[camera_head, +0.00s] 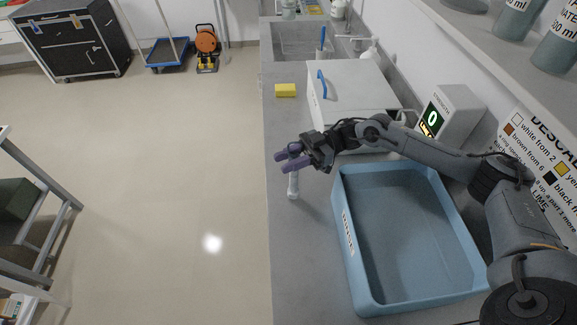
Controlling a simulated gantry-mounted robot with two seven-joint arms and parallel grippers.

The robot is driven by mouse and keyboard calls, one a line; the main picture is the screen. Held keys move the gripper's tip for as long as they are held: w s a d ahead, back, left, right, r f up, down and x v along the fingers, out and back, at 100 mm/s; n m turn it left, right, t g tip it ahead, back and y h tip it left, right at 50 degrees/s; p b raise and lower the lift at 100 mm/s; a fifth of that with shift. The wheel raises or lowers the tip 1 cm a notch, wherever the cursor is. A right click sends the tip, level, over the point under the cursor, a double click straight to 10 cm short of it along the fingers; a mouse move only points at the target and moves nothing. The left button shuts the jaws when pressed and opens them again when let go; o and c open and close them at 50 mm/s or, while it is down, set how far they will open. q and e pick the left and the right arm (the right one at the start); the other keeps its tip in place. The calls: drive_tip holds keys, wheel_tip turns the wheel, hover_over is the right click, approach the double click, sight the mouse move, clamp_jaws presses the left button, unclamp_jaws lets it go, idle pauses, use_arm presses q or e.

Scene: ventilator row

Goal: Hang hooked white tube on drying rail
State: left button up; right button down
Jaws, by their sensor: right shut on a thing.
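My right gripper (288,159) reaches in from the right over the grey counter, near its front edge. It is shut on the white tube (293,187), which hangs down below the purple fingertips. The tube's upper part is hidden by the fingers, so I cannot tell its hook. Whether its lower end touches the counter (296,240) is unclear. I cannot make out a drying rail for certain. My left gripper is not in view.
A blue tray (400,235), empty, stands right of the tube. Behind are a white box (350,85) with a blue handle, a yellow sponge (285,90), a sink (303,40) and a display unit (450,115). The counter left of the tray is clear.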

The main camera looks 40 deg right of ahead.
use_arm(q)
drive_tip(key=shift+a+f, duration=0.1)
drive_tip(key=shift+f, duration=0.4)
use_arm(e)
drive_tip(key=shift+f, duration=0.65)
drive_tip(key=shift+f, duration=0.15)
drive_tip(key=c, duration=0.8)
unclamp_jaws()
use_arm(q)
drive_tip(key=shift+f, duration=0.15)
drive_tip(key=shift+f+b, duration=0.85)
drive_tip(key=shift+b, duration=0.25)
use_arm(e)
drive_tip(key=v, duration=0.5)
drive_tip(key=shift+d, duration=0.3)
